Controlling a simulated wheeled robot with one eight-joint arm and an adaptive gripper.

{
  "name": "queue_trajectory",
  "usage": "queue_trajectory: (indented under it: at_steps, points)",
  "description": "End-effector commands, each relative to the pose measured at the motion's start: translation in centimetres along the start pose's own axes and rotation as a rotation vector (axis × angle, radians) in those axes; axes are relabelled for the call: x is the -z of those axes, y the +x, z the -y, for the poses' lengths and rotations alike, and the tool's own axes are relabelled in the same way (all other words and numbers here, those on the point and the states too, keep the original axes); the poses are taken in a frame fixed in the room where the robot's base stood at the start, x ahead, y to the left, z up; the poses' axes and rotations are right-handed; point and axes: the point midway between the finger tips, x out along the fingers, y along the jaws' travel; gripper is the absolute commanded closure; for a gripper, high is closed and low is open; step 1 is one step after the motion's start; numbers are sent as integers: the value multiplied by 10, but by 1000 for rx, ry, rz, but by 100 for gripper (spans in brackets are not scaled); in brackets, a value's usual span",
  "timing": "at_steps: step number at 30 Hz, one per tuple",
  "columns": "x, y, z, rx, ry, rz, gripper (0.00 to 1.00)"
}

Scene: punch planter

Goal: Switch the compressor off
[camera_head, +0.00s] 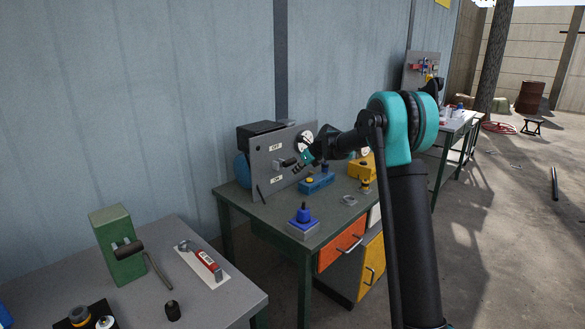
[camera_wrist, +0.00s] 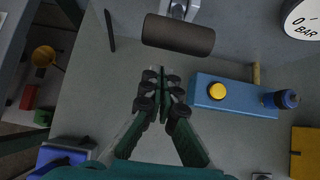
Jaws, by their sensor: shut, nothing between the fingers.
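The compressor's grey panel (camera_head: 262,178) stands upright on the green table, with an OFF label above and an ON label below. A lever with a dark cylindrical handle (camera_head: 289,162) sticks out between the labels; I cannot tell its exact setting. In the wrist view the black handle (camera_wrist: 178,35) lies crosswise just beyond my fingertips. A gauge (camera_wrist: 303,18) reading "0 BAR" is at the upper right there. My gripper (camera_wrist: 161,84) is shut and empty, apart from the handle. In the head view my gripper (camera_head: 299,168) is in front of the panel, partly hard to make out.
A blue block with a yellow button (camera_wrist: 217,92) sits on the table below my gripper's right side. A blue-knobbed grey block (camera_head: 303,222) stands nearer the table's front. A yellow device (camera_head: 362,168) is behind my arm. A grey table (camera_head: 225,270) with a green block is at left.

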Motion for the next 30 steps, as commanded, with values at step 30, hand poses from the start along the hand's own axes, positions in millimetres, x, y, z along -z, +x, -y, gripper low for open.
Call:
queue_trajectory:
  at_steps: [30]
  points:
    - [6, -97, 6, -1, -1, -5, 100]
